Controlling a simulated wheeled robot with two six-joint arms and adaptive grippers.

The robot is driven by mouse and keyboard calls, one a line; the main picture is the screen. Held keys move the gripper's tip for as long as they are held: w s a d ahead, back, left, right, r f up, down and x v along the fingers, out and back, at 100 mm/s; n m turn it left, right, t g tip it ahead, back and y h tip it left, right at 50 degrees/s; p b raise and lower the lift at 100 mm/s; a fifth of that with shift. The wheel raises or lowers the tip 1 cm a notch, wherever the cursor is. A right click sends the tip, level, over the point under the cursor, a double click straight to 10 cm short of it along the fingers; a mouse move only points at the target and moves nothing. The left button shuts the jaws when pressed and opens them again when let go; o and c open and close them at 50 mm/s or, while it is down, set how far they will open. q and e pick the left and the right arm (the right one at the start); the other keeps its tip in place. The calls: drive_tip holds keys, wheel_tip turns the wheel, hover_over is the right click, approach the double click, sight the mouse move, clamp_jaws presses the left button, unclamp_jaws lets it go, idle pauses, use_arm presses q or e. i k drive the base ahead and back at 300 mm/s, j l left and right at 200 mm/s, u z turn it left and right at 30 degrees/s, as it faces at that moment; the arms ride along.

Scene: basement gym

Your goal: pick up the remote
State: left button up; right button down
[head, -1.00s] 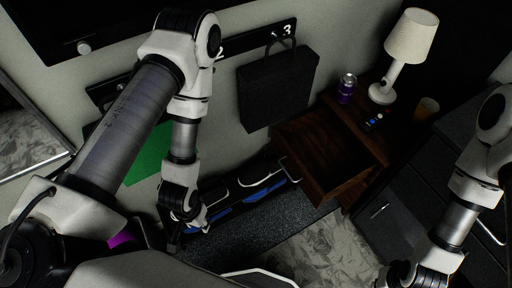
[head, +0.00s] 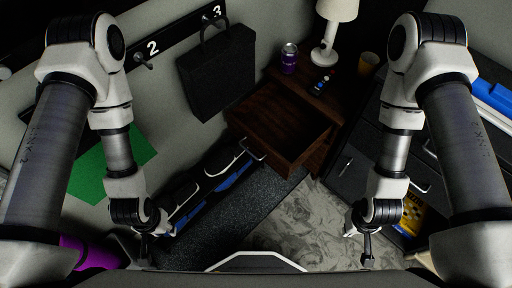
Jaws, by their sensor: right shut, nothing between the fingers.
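The remote (head: 322,86) is small and dark with blue and light spots. My right gripper (head: 367,258) is shut and empty at the lower right, pointing down over the marbled floor, well short of the nightstand.
The nightstand's drawer (head: 252,135) is pulled out. A black bag (head: 217,78) hangs on the wall. A dark drawer cabinet (head: 362,160) stands at right. The marbled floor (head: 300,225) is clear.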

sight(315, 91)
drive_tip(key=i+l+z, duration=0.1)
drive_tip(key=z, duration=0.35)
drive_tip(key=i+l+z, duration=0.2)
drive_tip(key=z, duration=0.25)
drive_tip(key=i+l+z, duration=0.15)
drive_tip(key=z, duration=0.3)
